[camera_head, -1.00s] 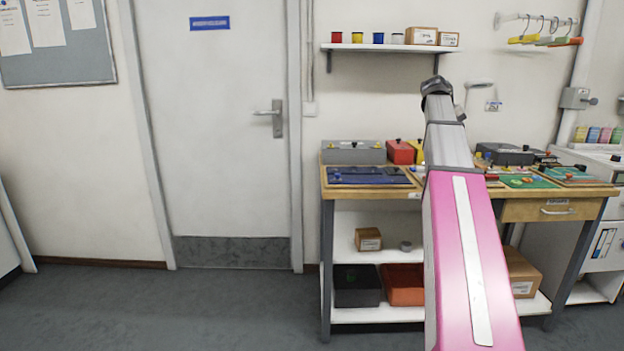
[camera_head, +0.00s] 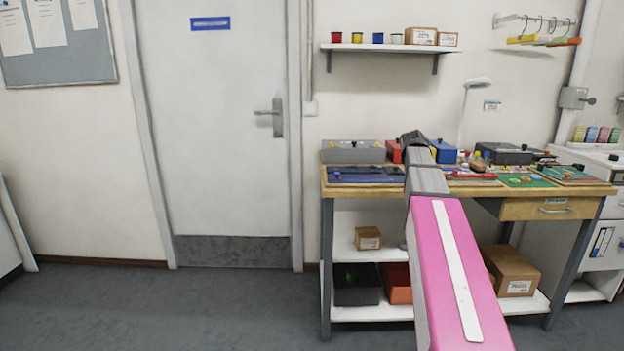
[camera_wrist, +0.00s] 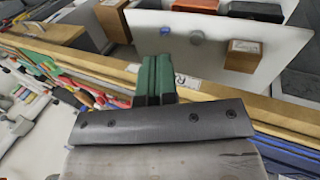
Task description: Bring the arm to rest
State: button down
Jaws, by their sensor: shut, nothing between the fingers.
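My arm reaches from the bottom of the head view up to the workbench (camera_head: 372,195), its pink and grey links crossing the bench's front edge. Its dark far end is near the boxes on the bench top, and the fingers are not visible there. In the wrist view, my gripper (camera_wrist: 155,78) shows as two dark green fingers side by side, closed together with nothing between them. They appear over the bench's wooden front edge (camera_wrist: 215,92) in that view; I cannot tell the gap.
A grey box (camera_head: 353,152), a blue box (camera_head: 443,151) and a dark case (camera_head: 506,154) stand on the bench. A wall shelf (camera_head: 390,47) is above. Cardboard boxes (camera_head: 513,271) and a dark bin (camera_head: 357,285) are below. The floor at left is clear.

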jog(key=s+a+f+y, duration=0.1)
jog(key=s+a+f, duration=0.5)
jog(key=f, duration=0.5)
jog(key=s+a+f+y, duration=0.2)
jog(key=s+a+f, duration=0.5)
jog(key=f, duration=0.5)
jog(key=s+a+f+y, duration=0.1)
jog(key=s+a+f, duration=0.6)
jog(key=f, duration=0.4)
jog(key=shift+s+a+f+m+g+y, duration=0.15)
jog(key=shift+a+f+m+g+y, duration=0.2)
jog(key=shift+a, duration=0.2)
